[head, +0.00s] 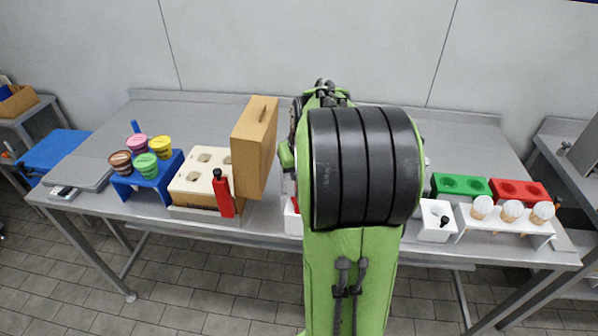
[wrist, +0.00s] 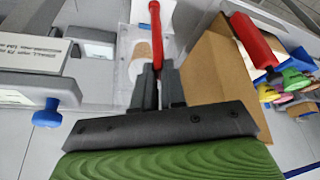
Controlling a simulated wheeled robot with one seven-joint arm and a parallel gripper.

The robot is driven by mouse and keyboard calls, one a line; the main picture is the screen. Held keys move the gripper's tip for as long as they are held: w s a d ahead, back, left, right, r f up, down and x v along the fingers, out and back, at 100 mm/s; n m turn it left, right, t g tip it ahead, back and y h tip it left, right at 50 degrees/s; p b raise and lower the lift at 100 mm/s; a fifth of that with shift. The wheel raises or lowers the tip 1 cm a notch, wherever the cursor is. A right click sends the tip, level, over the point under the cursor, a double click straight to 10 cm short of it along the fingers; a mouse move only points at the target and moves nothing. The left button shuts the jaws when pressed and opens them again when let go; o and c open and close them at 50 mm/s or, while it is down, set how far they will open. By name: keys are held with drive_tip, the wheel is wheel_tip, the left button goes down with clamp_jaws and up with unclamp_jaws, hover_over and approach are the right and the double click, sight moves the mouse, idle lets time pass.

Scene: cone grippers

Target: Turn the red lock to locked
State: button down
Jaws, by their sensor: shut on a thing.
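The red lock (wrist: 155,35) shows in the wrist view as a slim red lever with a rounded end. My gripper (wrist: 157,76) is shut on the lower part of this lever, with one dark finger on each side. The lever stands nearly upright in the picture. In the head view my green and black arm hides the gripper and most of the lock's surroundings. A small patch of red (head: 294,205) shows there at the arm's left edge; I cannot tell if it belongs to the lock.
A brown box (wrist: 212,70) stands just right of my gripper in the wrist view, with a red, black-tipped cylinder (wrist: 254,41) beside it. A blue knob (wrist: 47,114) is at left. In the head view, a blue stand (head: 160,192) holds several cups, and a white stand (head: 505,224) holds cones.

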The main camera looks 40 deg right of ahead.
drive_tip(key=m, duration=0.2)
drive_tip(key=m+g+h, duration=0.1)
drive_tip(key=m, duration=0.2)
drive_tip(key=shift+w+a+h, duration=0.1)
drive_tip(key=shift+w+h, duration=0.05)
drive_tip(key=shift+h, duration=0.15)
idle(0.4)
drive_tip(key=c, duration=1.2)
unclamp_jaws()
drive_tip(key=shift+r, duration=0.15)
drive_tip(key=p+v, duration=0.3)
drive_tip(key=v, duration=1.2)
drive_tip(key=shift+a+r+p, duration=0.15)
drive_tip(key=shift+r+p, duration=0.1)
drive_tip(key=shift+p, duration=0.15)
